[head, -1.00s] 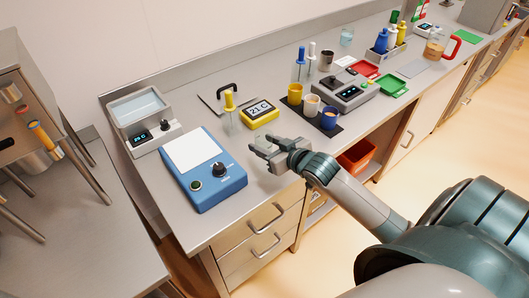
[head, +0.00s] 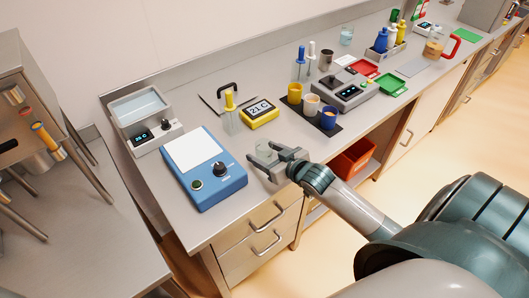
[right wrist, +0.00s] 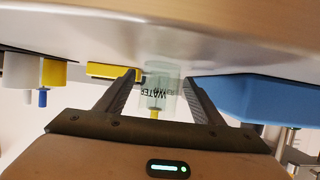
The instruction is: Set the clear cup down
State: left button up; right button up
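My right gripper (head: 264,161) is open at the front of the cup. In the wrist view its fingers (right wrist: 160,88) show on either side of the cup, with a gap at each side. My left gripper is not in view.
The blue device (head: 205,168) with a white plate is left of the gripper. The yellow 21 C display (head: 260,113) and a yellow-topped clear bottle (head: 231,115) stand behind. A dark mat (head: 318,118) with several cups is to the right. The bench's front edge is close.

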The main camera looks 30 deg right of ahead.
jog(key=shift+r, duration=0.15)
jog(key=b+v, duration=0.2)
jog(key=v, duration=0.8)
jog(key=shift+s, duration=0.1)
jog(key=shift+b+v, duration=0.35)
jog(key=shift+v, duration=0.55)
